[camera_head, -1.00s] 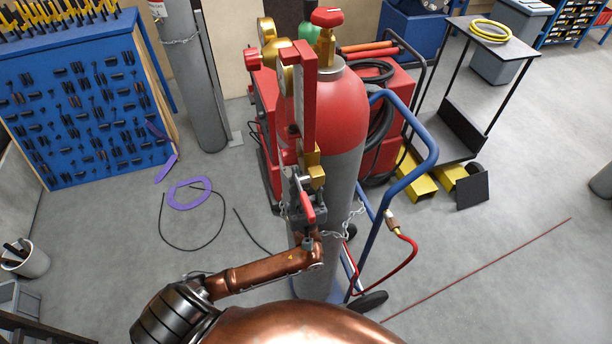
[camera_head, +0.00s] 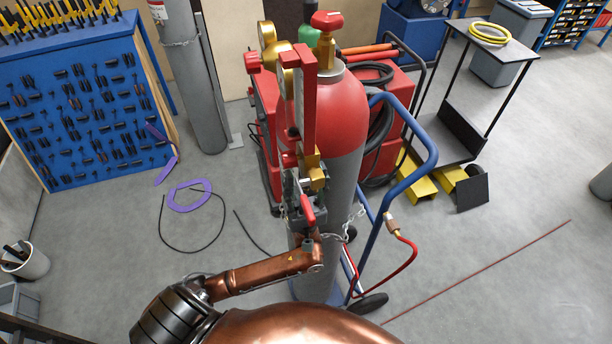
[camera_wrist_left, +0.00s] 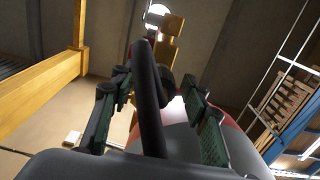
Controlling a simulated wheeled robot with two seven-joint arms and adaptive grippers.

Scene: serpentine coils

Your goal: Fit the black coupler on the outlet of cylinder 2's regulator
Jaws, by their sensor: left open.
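A grey cylinder with a red shoulder (camera_head: 345,110) stands on a blue hand truck; no number is readable. Its brass regulator with gauges (camera_head: 288,75) hangs on the left side, with a brass block (camera_head: 314,170) low on it. My left gripper (camera_head: 303,188) is just below this block. In the left wrist view, its green-padded fingers (camera_wrist_left: 158,90) stand apart on either side of a black hose-like piece (camera_wrist_left: 150,105). A dark round end, possibly the coupler (camera_wrist_left: 165,80), lies close below the brass part (camera_wrist_left: 168,45). Whether they touch is unclear. My right gripper is not in view.
The blue hand truck handle (camera_head: 425,155) and a chain (camera_head: 345,228) are close to the right of my arm. A red hose (camera_head: 405,260) hangs there. A blue tool board (camera_head: 85,110) stands left. Purple and black loops lie on the open floor.

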